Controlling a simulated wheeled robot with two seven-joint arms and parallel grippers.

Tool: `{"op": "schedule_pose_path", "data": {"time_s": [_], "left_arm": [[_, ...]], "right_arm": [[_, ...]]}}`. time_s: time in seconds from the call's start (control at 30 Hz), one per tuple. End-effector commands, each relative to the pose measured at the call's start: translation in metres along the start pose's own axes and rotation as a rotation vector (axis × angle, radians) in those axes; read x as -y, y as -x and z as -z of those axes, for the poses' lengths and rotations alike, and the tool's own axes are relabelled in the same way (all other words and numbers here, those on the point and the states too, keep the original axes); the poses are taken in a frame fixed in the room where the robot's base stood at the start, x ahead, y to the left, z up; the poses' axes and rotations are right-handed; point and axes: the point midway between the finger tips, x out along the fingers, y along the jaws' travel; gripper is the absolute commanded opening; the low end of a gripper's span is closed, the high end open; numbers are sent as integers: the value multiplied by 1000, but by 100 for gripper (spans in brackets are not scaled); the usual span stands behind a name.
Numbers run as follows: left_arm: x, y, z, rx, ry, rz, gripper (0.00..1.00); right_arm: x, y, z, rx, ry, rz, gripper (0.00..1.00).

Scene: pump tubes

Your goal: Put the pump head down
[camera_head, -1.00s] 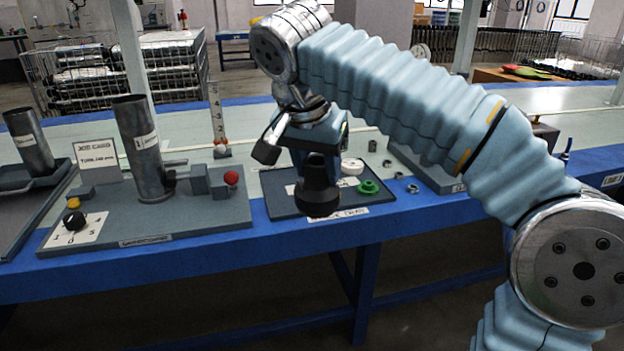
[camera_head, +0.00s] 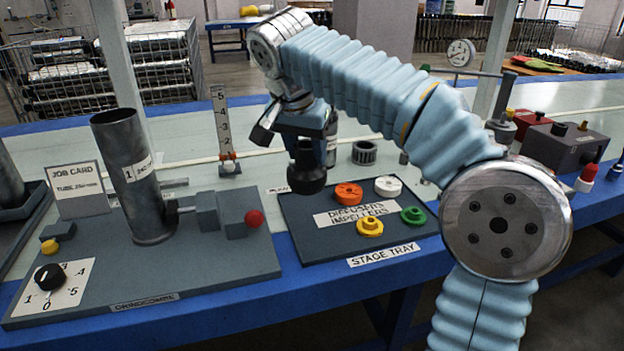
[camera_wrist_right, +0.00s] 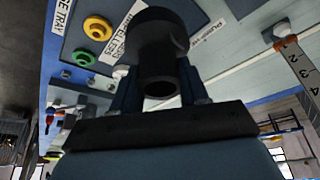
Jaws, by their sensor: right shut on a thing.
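The pump head (camera_head: 306,172) is a short dark cylinder with a wider lower end. My right gripper (camera_head: 304,145) is shut on it and holds it upright in the air, in front of the left part of the stage tray (camera_head: 320,246) in the head view. I cannot tell its height above the tray. In the right wrist view the pump head (camera_wrist_right: 157,55) is between my right gripper's fingers (camera_wrist_right: 158,92), its open round end facing the camera. My left gripper is not in view.
The tray carries orange (camera_head: 348,193), white (camera_head: 388,186), green (camera_head: 413,216) and yellow (camera_head: 370,227) discs. Left stands a grey tube (camera_head: 135,180) on a base with a red knob (camera_head: 254,218). A numbered scale (camera_head: 223,125) stands behind. A grey ring (camera_head: 364,152) lies behind the tray.

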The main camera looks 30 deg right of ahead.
Motion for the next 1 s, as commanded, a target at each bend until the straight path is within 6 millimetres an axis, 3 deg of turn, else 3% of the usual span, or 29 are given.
{"op": "schedule_pose_path", "data": {"time_s": [0.07,0.2,0.47,0.63,0.77,0.97,1.0], "left_arm": [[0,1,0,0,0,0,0],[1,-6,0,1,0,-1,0],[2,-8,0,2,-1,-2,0],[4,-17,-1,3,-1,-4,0],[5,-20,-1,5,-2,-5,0],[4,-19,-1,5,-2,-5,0],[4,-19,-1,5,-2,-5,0]], "right_arm": [[10,-16,14,1,-3,-2,7],[18,-48,21,0,-1,0,7],[26,-73,28,0,0,0,7],[30,-104,26,1,1,0,7],[30,-115,21,0,0,1,7],[30,-115,21,0,0,2,7],[30,-116,20,1,1,1,47]]}}
